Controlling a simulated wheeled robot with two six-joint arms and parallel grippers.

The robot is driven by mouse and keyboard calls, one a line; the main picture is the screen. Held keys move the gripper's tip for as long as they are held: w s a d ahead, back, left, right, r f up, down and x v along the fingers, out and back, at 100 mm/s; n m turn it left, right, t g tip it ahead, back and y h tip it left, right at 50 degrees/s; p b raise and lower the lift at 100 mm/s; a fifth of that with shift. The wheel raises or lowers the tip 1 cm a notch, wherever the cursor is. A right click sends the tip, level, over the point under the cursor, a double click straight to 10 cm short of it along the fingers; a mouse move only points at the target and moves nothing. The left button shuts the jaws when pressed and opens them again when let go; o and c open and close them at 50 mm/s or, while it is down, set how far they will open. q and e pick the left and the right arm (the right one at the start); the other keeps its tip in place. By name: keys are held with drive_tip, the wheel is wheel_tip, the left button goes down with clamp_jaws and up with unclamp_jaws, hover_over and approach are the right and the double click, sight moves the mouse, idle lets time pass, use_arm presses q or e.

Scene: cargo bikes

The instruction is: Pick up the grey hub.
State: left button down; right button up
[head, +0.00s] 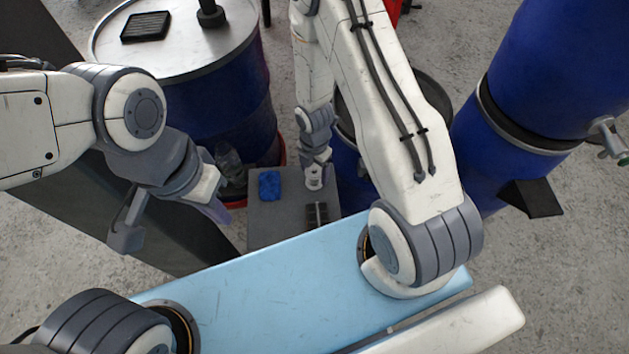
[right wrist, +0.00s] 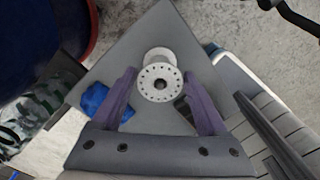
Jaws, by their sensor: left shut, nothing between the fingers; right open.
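The grey hub (right wrist: 158,82), a pale flanged spool with a ring of small holes and a dark centre bore, stands upright on a small grey table (head: 262,226). In the head view the hub (head: 314,181) is partly covered by my right gripper (head: 316,164), which is above it. In the right wrist view the purple fingers of my right gripper (right wrist: 159,74) are open, one on each side of the hub with gaps. Whether the fingertips are down at its height I cannot tell. My left gripper (head: 218,211) is shut and empty, left of the table.
A blue cloth (head: 269,185) lies left of the hub. A dark ridged block (head: 317,214) is at the table's near side. Clear bottles (head: 228,162) stand left of the table. Blue barrels (head: 225,110) stand behind and at right (head: 545,75).

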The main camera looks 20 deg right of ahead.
drive_tip(key=shift+f+b, duration=0.45)
drive_tip(key=shift+f, duration=0.5)
drive_tip(key=shift+r, duration=0.1)
clamp_jaws()
drive_tip(key=shift+r, duration=0.2)
